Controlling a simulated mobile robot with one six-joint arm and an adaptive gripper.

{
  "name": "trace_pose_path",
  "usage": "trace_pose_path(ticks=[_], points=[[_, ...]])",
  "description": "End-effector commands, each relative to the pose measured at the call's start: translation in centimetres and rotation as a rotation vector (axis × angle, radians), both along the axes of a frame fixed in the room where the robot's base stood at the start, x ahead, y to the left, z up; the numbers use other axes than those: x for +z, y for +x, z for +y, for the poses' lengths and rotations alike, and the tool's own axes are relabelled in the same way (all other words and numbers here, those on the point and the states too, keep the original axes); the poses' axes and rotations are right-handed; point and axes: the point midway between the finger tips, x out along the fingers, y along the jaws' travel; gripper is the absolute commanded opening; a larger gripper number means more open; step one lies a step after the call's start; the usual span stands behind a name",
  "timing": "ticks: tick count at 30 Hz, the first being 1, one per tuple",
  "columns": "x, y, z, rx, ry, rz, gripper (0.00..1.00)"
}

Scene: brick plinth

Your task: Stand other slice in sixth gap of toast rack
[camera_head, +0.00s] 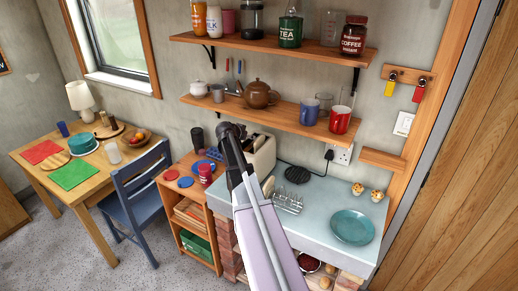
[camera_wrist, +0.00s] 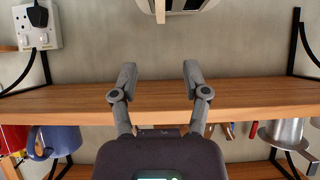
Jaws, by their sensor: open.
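The toast rack (camera_head: 288,201), a small wire rack, stands on the plinth's grey top, right of my arm. The cream toaster (camera_head: 264,153) stands behind my arm near the wall. In the wrist view, part of a pale appliance, likely the toaster (camera_wrist: 202,14), shows at the top edge. My gripper (camera_head: 232,128) is raised beside the toaster's upper left. In the wrist view my gripper (camera_wrist: 160,74) is open, with nothing between its fingers.
The lower shelf (camera_head: 290,118) with mugs and a teapot (camera_head: 259,94) hangs above.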

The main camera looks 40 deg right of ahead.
Motion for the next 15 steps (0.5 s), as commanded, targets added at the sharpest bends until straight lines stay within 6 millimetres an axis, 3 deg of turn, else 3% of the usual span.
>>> trace_pose_path(ticks=[15], points=[[-3.5, 1.9, -4.3, -0.002, 0.0, 0.001, 0.6]])
